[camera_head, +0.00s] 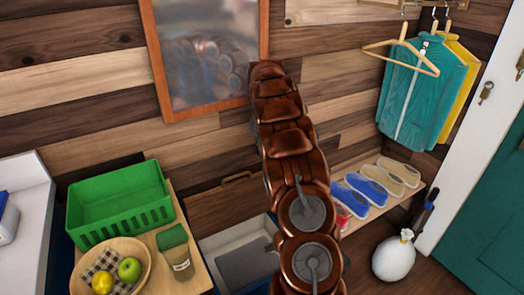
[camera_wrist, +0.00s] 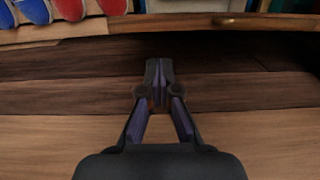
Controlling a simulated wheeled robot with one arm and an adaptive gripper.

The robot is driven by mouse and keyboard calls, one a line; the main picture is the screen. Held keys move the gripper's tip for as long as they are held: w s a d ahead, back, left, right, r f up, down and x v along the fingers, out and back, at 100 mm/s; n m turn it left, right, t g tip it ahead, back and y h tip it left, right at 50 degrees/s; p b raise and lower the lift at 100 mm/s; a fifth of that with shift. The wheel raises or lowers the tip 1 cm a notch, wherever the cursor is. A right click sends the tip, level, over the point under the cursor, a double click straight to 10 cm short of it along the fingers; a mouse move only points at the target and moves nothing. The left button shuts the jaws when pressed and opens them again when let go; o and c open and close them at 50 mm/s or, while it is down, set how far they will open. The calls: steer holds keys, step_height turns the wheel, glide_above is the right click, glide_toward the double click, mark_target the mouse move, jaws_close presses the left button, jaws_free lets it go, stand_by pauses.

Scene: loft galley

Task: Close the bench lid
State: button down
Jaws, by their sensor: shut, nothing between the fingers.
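The bench (camera_head: 208,247) stands low against the plank wall in the head view. Its brown wooden lid (camera_head: 215,207) is raised and leans back near the wall, with a handle (camera_head: 236,179) at its upper edge. The open pale compartment holds a dark grey item (camera_head: 248,264). My brown arm hides the bench's right side. My gripper (camera_wrist: 160,68) is shut and empty in the wrist view, in front of wooden planks. A wooden strip with a small handle-like mark (camera_wrist: 224,21), apparently the lid's edge, lies beyond the fingertips, apart from them. The gripper is hidden in the head view.
A green crate (camera_head: 118,203), a fruit basket (camera_head: 128,252) and a jar (camera_head: 180,262) stand on a surface left of the bench. Shoes (camera_head: 372,190) line a low shelf at right. A white sack (camera_head: 393,259) is on the floor. A framed panel (camera_head: 205,60) hangs above.

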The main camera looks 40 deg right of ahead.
step_height(320, 180, down, 8)
steer(key=shift+r+p, duration=0.1)
steer(key=shift+p, duration=0.4)
steer(key=shift+s, duration=0.1)
